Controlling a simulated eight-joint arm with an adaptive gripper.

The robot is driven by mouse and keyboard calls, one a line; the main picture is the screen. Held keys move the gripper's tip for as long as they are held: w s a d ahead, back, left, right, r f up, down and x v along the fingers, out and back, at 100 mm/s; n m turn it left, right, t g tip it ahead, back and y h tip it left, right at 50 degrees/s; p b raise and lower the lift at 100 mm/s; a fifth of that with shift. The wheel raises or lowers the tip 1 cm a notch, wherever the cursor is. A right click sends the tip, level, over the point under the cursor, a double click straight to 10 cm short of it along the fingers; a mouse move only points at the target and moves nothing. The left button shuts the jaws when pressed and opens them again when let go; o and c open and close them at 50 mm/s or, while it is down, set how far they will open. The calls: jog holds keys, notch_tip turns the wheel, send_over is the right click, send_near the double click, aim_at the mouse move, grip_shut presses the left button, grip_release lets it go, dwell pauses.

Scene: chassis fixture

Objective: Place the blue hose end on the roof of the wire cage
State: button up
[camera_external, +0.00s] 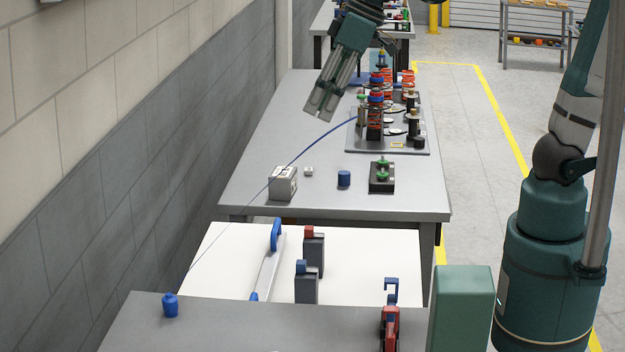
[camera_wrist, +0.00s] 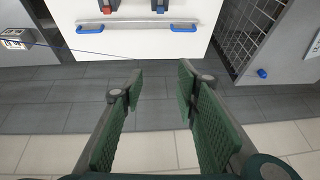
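The blue hose end (camera_external: 170,306) sits at the far left corner of a flat grey top in the foreground. It also shows in the wrist view (camera_wrist: 262,73), near a corner of the grey top. That top appears to be the roof of the wire cage (camera_external: 240,325), whose mesh side (camera_wrist: 238,38) shows in the wrist view. The thin blue hose (camera_external: 290,164) runs from the fixture toward the hose end, fading near it. My gripper (camera_external: 322,115) is raised above the left side of the rear table, away from the hose end. Its fingers (camera_wrist: 158,85) are apart and empty.
A white-topped unit (camera_external: 350,275) with a blue-ended handle bar (camera_external: 268,265) and small clamps stands between the cage and the grey table (camera_external: 290,110). That table holds the chassis fixture (camera_external: 385,140) and a pale box (camera_external: 283,184). A wall (camera_external: 120,150) runs along the left.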

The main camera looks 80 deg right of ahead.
jog(key=s+d+f+t, duration=0.1)
jog(key=s+d+f, duration=0.3)
jog(key=s, duration=0.3)
jog(key=s+d+f+t+h, duration=0.1)
jog(key=s+d+f, duration=0.4)
jog(key=s+d, duration=0.2)
jog(key=shift+s+f, duration=0.3)
jog(key=shift+s, duration=0.4)
